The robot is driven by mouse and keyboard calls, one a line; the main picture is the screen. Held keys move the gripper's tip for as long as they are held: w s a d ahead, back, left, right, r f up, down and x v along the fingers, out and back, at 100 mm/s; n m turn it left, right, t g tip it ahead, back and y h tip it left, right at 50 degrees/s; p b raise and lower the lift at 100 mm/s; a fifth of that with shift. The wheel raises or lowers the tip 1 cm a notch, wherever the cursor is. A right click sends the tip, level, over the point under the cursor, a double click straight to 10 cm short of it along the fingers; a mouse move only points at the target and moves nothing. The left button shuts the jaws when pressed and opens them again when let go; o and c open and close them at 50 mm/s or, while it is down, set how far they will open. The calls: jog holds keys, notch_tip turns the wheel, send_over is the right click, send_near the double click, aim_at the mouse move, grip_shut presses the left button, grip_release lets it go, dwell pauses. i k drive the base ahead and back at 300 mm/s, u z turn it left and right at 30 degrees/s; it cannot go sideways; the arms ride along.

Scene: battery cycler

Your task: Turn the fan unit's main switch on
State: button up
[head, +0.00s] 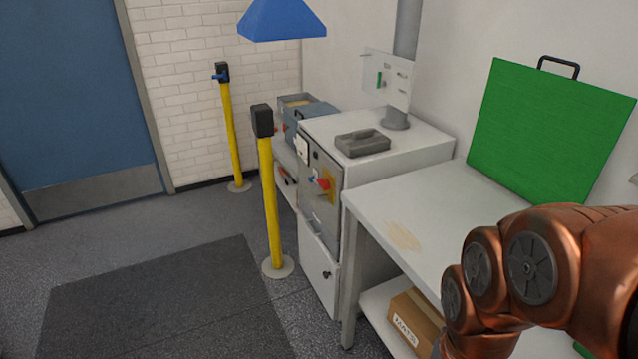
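A red rotary knob (323,184) on a yellow plate is on the grey front panel of a white cabinet (320,262). It looks like a main switch, but its setting is too small to read. A white panel (397,82) with a green part stands by the grey duct pipe (407,30) above the cabinet. I cannot tell which of these is the fan unit. A blue hood (282,20) hangs at the top. My copper arm is at the lower right, well away from the knob, and my gripper is outside the picture.
A yellow post (269,200) stands just left of the cabinet front; another yellow post (231,130) is farther back. A grey table (440,210) with a green board (545,130) is at the right. A cardboard box (418,318) sits beneath. The dark mat (165,300) is clear.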

aim_at(325, 185)
jog(key=k, duration=0.5)
jog(key=u, duration=1)
jog(key=i, duration=0.95)
jog(key=u, duration=0.45)
jog(key=i, duration=0.75)
jog(key=z, duration=0.15)
